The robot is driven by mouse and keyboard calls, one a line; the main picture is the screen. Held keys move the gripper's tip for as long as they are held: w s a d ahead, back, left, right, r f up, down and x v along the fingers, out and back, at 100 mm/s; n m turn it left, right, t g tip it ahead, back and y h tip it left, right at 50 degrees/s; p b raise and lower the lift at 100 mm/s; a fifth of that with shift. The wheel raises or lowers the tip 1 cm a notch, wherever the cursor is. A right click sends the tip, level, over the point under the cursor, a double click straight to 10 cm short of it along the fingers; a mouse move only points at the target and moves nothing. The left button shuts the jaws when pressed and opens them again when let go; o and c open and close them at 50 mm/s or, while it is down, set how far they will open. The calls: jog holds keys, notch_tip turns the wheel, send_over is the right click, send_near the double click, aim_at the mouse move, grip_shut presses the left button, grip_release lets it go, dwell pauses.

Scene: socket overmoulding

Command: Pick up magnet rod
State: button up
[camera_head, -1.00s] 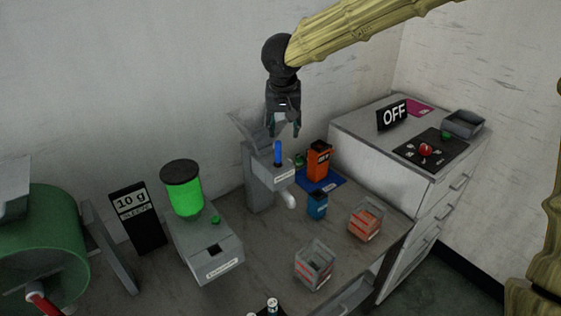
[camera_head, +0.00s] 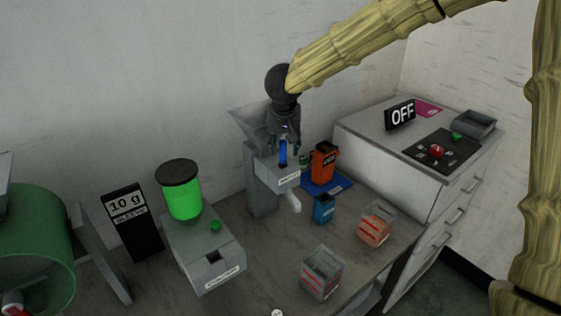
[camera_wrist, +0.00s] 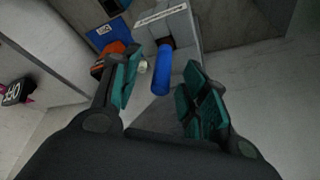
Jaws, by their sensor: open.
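The magnet rod appears to be the upright blue rod (camera_head: 283,152) in the top of a grey funnel-shaped machine (camera_head: 262,190). In the wrist view the blue rod (camera_wrist: 161,79) rises from a dark hole in the grey block (camera_wrist: 182,27). My gripper (camera_head: 284,155) is open and points down around the rod. In the wrist view my gripper (camera_wrist: 160,92) has its teal finger pads on either side of the rod, with a gap visible on both sides. The rod's lower end is hidden in the hole.
An orange container (camera_head: 323,162) stands on a blue mat (camera_head: 340,184) just right of the machine, near my gripper. A blue bin (camera_head: 323,209) and two clear boxes, one nearer (camera_head: 322,274), stand in front. A green-filled dispenser (camera_head: 183,200) stands left. A cabinet (camera_head: 385,160) stands right.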

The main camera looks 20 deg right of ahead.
aim_at(283, 148)
jog(key=shift+p+x, duration=0.85)
jog(key=shift+x, duration=1.8)
jog(key=shift+a, duration=0.15)
grip_shut()
